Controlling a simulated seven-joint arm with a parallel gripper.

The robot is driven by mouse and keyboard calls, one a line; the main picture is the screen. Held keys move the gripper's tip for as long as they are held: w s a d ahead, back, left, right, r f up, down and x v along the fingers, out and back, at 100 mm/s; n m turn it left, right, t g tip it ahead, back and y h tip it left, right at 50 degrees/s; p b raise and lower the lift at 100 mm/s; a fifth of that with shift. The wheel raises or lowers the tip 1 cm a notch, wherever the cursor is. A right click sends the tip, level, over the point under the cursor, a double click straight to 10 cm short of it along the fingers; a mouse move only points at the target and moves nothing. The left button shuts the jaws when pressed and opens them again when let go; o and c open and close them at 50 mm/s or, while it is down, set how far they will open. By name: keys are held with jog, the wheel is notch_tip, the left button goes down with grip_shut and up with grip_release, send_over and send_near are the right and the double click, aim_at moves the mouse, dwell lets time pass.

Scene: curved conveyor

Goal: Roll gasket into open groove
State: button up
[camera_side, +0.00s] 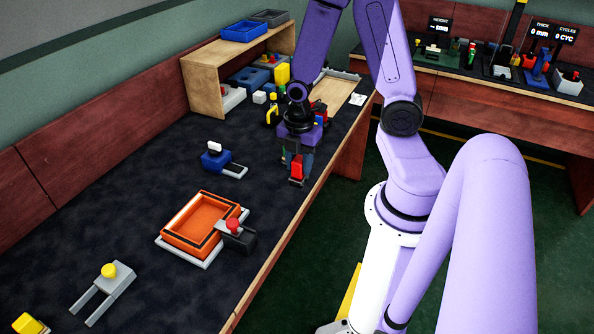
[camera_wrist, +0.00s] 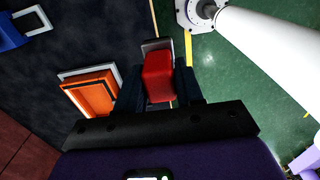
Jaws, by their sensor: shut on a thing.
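An orange rectangular tray (camera_side: 186,243) lies on a pale plate on the dark bench. A dark line runs along its rim; I cannot tell whether this is the open groove or a gasket seated in it. The tray also shows at the left in the wrist view (camera_wrist: 88,97). My gripper (camera_side: 297,172) is shut on a red tool (camera_side: 297,166) with a grey end, held above the bench near its front edge, behind and right of the tray. In the wrist view the red tool (camera_wrist: 158,78) sits between the fingers (camera_wrist: 158,90). Whether it carries a roller is unclear.
A black clamp with a red knob (camera_side: 234,228) sits at the tray's right side. A blue fixture (camera_side: 214,160) stands behind the tray, and a grey fork with a yellow knob (camera_side: 108,272) stands front left. A wooden shelf (camera_side: 207,86) holds parts at the back.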

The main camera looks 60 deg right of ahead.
jog(key=w+d+f, duration=0.2)
jog(key=w+d, duration=0.2)
jog(key=w, duration=0.9)
jog(key=w+d+f, duration=0.2)
jog(key=w+d, duration=0.2)
jog(key=w, duration=1)
jog(key=shift+f, duration=3)
jog(key=shift+f, duration=0.65)
notch_tip(320, 180, up, 7)
jog(key=shift+r, duration=0.15)
